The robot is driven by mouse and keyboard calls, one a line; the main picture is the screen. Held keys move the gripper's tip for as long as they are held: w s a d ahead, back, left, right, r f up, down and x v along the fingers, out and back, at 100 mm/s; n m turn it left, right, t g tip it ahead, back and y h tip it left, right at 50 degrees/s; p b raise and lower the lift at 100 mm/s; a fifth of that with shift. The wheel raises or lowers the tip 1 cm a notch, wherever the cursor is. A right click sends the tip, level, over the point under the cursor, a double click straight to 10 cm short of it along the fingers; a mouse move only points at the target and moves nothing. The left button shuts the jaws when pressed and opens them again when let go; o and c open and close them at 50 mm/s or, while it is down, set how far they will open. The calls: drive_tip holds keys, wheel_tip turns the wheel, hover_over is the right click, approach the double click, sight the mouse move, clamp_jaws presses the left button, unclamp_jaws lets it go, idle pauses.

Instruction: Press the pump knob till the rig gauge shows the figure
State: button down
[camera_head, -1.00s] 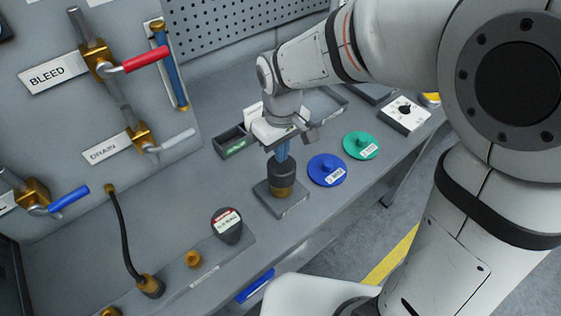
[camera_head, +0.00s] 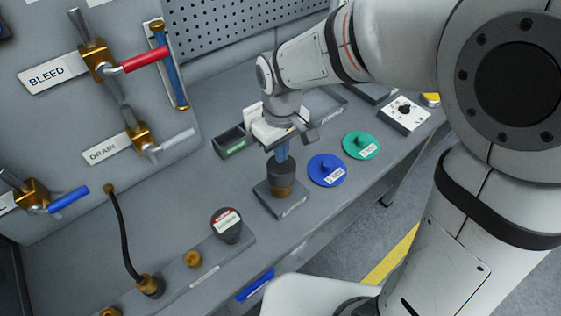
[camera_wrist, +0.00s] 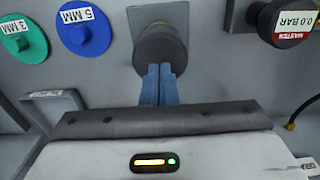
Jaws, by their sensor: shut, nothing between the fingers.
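The pump knob (camera_head: 282,174) is a dark round cap on a brass stem, standing on a square grey plate on the bench. In the wrist view the knob (camera_wrist: 160,45) is at top centre. My gripper (camera_head: 281,160) points down over it with blue fingers shut and empty. In the wrist view the fingertips (camera_wrist: 158,70) overlap the knob's top; they look in contact, though a small gap cannot be ruled out. A round gauge (camera_head: 227,224) with a red and white label stands nearer on the bench. In the wrist view this gauge (camera_wrist: 285,20) reads MASTER, 0.0 BAR.
A blue 5 MM disc (camera_head: 326,171) and a green 3 MM disc (camera_head: 361,146) lie right of the knob. A panel at left carries the BLEED valve with a red lever (camera_head: 146,59) and the DRAIN valve (camera_head: 141,139). A black hose (camera_head: 121,235) runs down to the bench.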

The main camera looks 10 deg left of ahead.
sight(281, 168)
drive_tip(key=shift+f, duration=0.25)
drive_tip(key=shift+f+b, duration=2.45)
drive_tip(key=shift+f, duration=0.6)
drive_tip(key=shift+r+p, duration=2.45)
drive_tip(key=shift+r, duration=0.85)
